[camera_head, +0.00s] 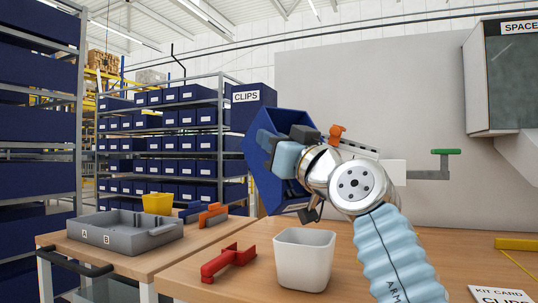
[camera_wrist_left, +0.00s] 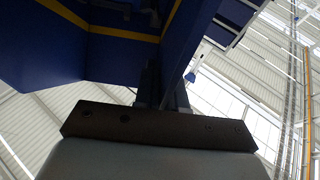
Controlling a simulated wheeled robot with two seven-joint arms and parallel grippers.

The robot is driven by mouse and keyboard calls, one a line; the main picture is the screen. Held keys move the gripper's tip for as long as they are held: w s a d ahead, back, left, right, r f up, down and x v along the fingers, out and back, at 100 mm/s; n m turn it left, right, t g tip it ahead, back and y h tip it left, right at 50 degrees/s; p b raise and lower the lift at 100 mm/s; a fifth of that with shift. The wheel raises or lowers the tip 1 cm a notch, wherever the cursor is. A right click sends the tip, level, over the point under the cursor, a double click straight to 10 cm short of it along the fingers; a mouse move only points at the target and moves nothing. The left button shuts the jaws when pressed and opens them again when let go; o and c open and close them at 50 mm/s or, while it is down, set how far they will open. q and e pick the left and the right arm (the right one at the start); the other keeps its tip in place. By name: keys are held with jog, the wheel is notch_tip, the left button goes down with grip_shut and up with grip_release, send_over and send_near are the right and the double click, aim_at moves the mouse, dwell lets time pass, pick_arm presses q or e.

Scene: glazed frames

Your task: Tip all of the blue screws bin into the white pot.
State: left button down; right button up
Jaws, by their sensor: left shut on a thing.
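A blue bin (camera_head: 262,182) is held tilted in the air by my left gripper (camera_head: 284,150), above and to the left of the white pot (camera_head: 305,262). No label shows on its visible side, and its contents are hidden. In the left wrist view the blue bin (camera_wrist_left: 45,45) fills the upper left, with the left gripper (camera_wrist_left: 165,85) shut on its wall. The white pot stands upright and open on the wooden table; its inside bottom is hidden. My right gripper is not in view.
Another blue bin marked CLIPS (camera_head: 253,110) is behind the held one. A red handle-shaped object (camera_head: 228,262) lies left of the pot. A kit card (camera_head: 500,295) lies at right.

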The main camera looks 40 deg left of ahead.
pick_arm(q)
jog(key=shift+s+d+f+t+y+b, duration=0.2)
jog(key=shift+d+y+b, duration=0.3)
jog(key=shift+b, duration=0.7)
jog(key=shift+s+d+f+t+y+b, duration=0.15)
jog(key=shift+d+y+b, duration=0.35)
jog(key=shift+b, duration=0.7)
jog(key=shift+r, duration=0.1)
